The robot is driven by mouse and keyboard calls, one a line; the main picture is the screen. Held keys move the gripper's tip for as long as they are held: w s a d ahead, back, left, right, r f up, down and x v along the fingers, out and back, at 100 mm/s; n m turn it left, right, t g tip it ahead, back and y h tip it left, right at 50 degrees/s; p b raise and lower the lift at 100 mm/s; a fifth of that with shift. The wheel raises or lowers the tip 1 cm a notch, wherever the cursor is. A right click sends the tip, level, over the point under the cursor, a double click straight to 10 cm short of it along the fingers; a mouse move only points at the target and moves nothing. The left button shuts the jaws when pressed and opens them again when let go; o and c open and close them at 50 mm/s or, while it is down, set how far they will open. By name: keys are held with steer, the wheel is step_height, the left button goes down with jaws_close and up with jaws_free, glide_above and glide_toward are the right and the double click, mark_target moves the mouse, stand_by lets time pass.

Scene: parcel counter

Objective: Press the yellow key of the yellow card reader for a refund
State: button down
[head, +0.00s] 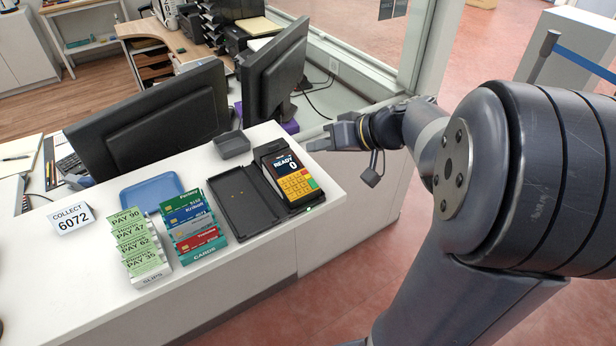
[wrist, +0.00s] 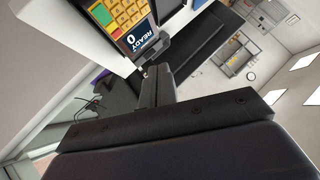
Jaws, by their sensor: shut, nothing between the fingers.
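The card reader (head: 296,185) stands at the right end of the white counter, with a dark housing and a yellow keypad face. Its screen reads "READY 0". Red and green keys show at the keypad's edge; I cannot pick out the yellow key from the yellow face around it. In the wrist view the reader (wrist: 125,14) is at the top, upside down and partly cut off by the frame. My gripper (head: 312,144) is shut and empty, just beyond the reader's screen end and apart from the keypad. Its fingers (wrist: 154,75) also show in the wrist view.
A black open tray (head: 240,203) lies left of the reader, with a small dark box (head: 232,144) behind. A card rack (head: 195,230), slip rack (head: 140,245), blue tray (head: 152,193) and "COLLECT 6072" sign (head: 71,218) stand further left. Monitors (head: 272,75) rise behind.

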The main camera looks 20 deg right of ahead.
mark_target(308, 177)
steer(key=f+b, duration=0.1)
steer(key=f, duration=0.1)
steer(key=w+f+b, duration=0.1)
steer(key=f+b, duration=0.2)
steer(key=f, duration=0.2)
steer(key=shift+w+a, duration=0.15)
steer(key=shift+a, duration=0.05)
steer(key=shift+w+f+b, duration=0.15)
steer(key=shift+f+b, duration=0.15)
steer(key=shift+b, duration=0.35)
steer(key=shift+f+b, duration=0.25)
steer(key=shift+b, duration=0.15)
stand_by(1.0)
steer(key=shift+w+a+f+b, duration=0.1)
steer(key=shift+f+b, duration=0.05)
steer(key=shift+b, duration=0.25)
steer(key=shift+f+b, duration=0.25)
steer(key=shift+b, duration=0.15)
stand_by(0.5)
steer(key=shift+r, duration=0.7)
